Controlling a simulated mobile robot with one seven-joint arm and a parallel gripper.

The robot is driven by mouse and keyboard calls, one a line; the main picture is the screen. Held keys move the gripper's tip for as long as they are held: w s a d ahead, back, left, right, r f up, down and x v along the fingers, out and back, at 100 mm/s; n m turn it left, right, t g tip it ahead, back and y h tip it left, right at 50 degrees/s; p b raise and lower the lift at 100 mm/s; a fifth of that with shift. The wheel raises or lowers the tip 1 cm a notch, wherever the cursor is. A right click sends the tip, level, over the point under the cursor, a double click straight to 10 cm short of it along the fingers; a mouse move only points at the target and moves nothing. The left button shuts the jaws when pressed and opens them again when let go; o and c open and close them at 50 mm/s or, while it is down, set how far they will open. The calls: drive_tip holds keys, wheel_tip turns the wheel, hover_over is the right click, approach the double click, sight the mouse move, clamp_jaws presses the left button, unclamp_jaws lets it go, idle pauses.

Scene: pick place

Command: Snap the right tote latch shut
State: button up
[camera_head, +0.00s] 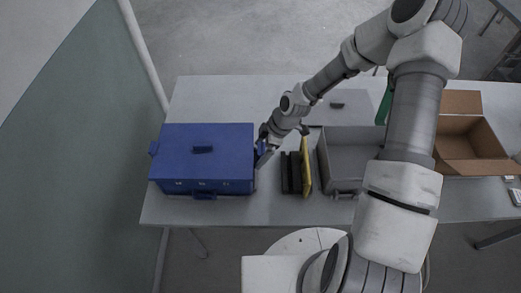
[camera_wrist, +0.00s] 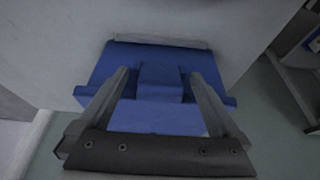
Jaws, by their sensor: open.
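The blue tote (camera_head: 225,160) stands on the left part of the table with its lid down. A handle (camera_head: 203,149) is on top of the lid. The right latch (camera_head: 262,146) is a small blue piece at the tote's right side, partly covered by my gripper. In the wrist view the latch (camera_wrist: 161,82) is a raised block at the middle of the tote's side (camera_wrist: 122,60). My gripper (camera_head: 264,155) is beside that side, open and empty. In the wrist view its fingers (camera_wrist: 157,74) lie left and right of the latch; contact cannot be told.
Dark upright items (camera_head: 290,172) and a yellow one (camera_head: 306,167) stand close right of my gripper. A grey bin (camera_head: 342,185) and an open cardboard box (camera_head: 462,167) are farther right. The table (camera_head: 205,100) is clear behind the tote.

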drive_tip(key=c, duration=1.4)
drive_tip(key=shift+o, duration=0.2)
drive_tip(key=shift+a+b, duration=0.15)
drive_tip(key=shift+b, duration=0.25)
drive_tip(key=shift+a+r+h, duration=0.1)
drive_tip(key=shift+h, duration=0.4)
drive_tip(key=o, duration=1.4)
drive_tip(key=shift+c, duration=0.2)
